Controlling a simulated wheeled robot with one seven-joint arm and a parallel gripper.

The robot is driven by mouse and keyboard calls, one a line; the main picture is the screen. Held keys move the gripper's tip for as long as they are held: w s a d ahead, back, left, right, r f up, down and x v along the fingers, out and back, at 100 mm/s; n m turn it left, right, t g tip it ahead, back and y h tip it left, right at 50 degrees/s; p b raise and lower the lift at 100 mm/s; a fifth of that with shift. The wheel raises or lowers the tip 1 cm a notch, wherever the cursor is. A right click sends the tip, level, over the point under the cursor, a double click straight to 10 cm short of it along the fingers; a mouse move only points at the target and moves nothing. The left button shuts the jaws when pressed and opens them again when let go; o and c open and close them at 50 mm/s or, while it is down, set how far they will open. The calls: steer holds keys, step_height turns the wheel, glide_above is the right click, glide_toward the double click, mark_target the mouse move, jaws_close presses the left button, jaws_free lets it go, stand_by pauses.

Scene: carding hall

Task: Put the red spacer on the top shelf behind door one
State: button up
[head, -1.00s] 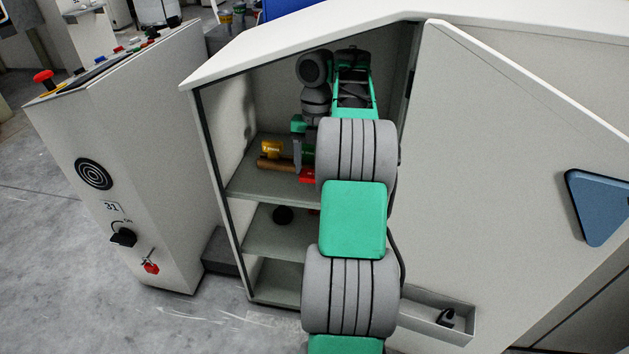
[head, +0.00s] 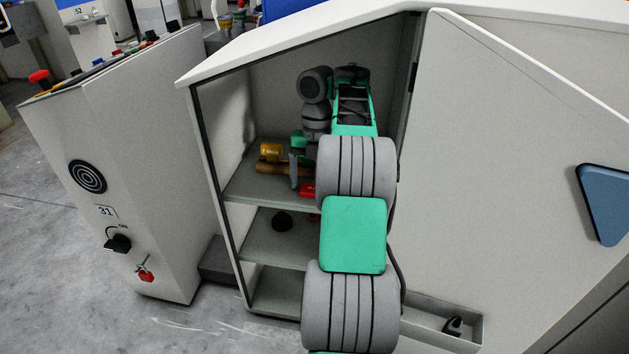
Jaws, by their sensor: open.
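The red spacer (head: 307,190) is at the front of the top shelf (head: 245,187) inside the open cabinet, partly hidden by my arm. My gripper (head: 303,172) is inside the cabinet just above and beside the spacer. One grey finger shows to the left of the spacer; the other is mostly hidden behind my wrist. The gripper is open, and the spacer looks to rest on the shelf, though the contact is hard to see. A large white door panel (head: 510,190) with a blue triangle stands at the right; no door number is readable on it.
A yellow cylinder (head: 271,151) and a brown roll (head: 276,169) lie on the top shelf left of my gripper. A dark round object (head: 282,221) is on the middle shelf (head: 262,247). A control cabinet (head: 120,180) stands left. A low tray (head: 468,330) sits below the panel.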

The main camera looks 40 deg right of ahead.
steer(key=shift+r, duration=0.1)
step_height(320, 180, up, 8)
steer(key=p, duration=0.8)
steer(key=shift+w+d+f, duration=0.2)
steer(key=shift+w+d, duration=0.15)
steer(key=shift+d, duration=0.1)
